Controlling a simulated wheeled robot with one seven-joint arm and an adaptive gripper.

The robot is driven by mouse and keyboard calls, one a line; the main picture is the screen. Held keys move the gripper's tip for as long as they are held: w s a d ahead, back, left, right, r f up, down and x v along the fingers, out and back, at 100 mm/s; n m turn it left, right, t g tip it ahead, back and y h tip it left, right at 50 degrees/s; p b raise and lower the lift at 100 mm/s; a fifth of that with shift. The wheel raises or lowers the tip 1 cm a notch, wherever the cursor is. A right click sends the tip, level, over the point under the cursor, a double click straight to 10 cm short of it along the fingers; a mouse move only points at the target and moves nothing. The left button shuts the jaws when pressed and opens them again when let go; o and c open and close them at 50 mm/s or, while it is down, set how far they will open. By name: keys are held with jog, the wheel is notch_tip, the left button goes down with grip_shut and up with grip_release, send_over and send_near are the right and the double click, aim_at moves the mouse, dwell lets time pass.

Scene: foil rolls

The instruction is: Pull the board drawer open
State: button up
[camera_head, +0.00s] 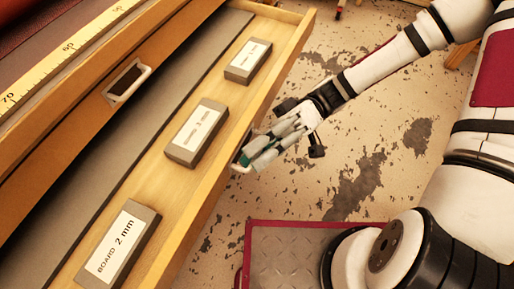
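The board drawer (208,200) is light wood and stands pulled out from the cabinet, its inside in view. Labelled grey blocks lie in it: one marked "BOARD 2 mm" (118,245) at the near end, another (196,132) in the middle and a third (248,61) at the far end. A pale handle (237,168) shows on the outer side of the drawer front. My gripper (256,158) is at this handle, its fingertips overlapping it. The fingers hide most of the handle, so whether they are closed on it is unclear.
A closed drawer front with a framed handle (127,81) is above. A yellow ruler (62,55) runs along the cabinet's top edge. The worn floor (345,185) right of the drawer is largely clear. My base and arm fill the right side.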

jog(key=shift+w, duration=0.1)
jog(key=v, duration=1.2)
jog(key=s+d+r+m+t+h, duration=1.2)
jog(key=s+r+m+t+h, duration=0.1)
jog(key=s+m+t, duration=0.35)
notch_tip(320, 180, up, 26)
jog(key=t+p, duration=0.3)
jog(key=p, duration=2.1)
jog(key=shift+d+r, duration=0.15)
jog(key=shift+d, duration=0.15)
